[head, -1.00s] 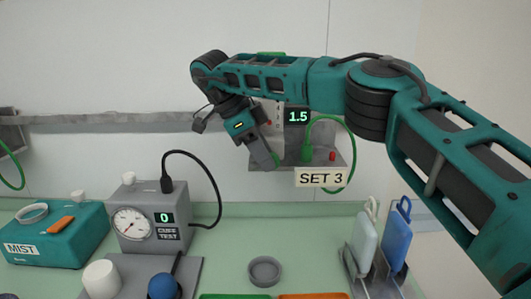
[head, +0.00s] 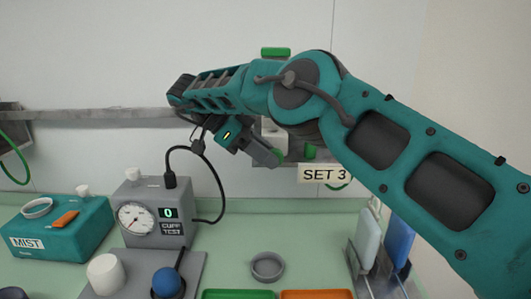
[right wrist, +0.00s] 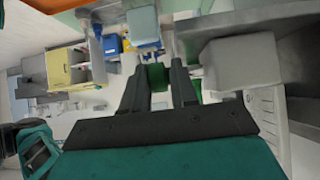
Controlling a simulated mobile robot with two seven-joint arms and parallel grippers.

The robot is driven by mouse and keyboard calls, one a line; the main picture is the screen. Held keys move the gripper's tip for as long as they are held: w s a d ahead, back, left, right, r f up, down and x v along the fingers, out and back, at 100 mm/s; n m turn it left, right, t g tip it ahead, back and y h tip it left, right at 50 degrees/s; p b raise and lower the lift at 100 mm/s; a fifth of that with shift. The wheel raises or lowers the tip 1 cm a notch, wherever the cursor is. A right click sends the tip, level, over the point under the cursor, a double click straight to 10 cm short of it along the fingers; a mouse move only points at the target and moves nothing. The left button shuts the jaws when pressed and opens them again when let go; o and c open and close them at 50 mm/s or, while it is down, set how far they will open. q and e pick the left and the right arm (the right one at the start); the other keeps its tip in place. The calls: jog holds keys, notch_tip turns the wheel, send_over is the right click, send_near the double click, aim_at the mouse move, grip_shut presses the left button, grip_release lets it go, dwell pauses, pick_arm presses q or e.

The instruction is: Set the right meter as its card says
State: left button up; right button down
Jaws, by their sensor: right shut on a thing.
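The right meter (head: 295,150) is a grey unit on the wall rail, mostly hidden behind my right arm in the head view. Its number display is covered. Its card (head: 325,173) reads "SET 3" and hangs at its lower front. My right gripper (head: 276,158) is at the meter's lower left. In the right wrist view its fingers are shut on a green knob (right wrist: 157,76), which is partly hidden between them. A green fitting (head: 310,152) shows to the right of the gripper. My left gripper is not in view.
On the green counter stand a teal MIST box (head: 62,232), a grey gauge box (head: 150,205) reading 0 with a black cable, a small round dish (head: 267,267) and a rack with a blue holder (head: 399,240). Another wall unit (head: 12,122) is at far left.

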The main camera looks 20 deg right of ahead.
jog(key=shift+s+a+f, duration=0.15)
jog(key=shift+f, duration=0.15)
jog(key=c, duration=1.2)
grip_release()
jog(key=shift+c, duration=0.2)
jog(key=shift+o, duration=1.2)
jog(key=shift+s+r, duration=0.1)
jog(key=shift+r, duration=0.1)
jog(key=shift+r, duration=0.15)
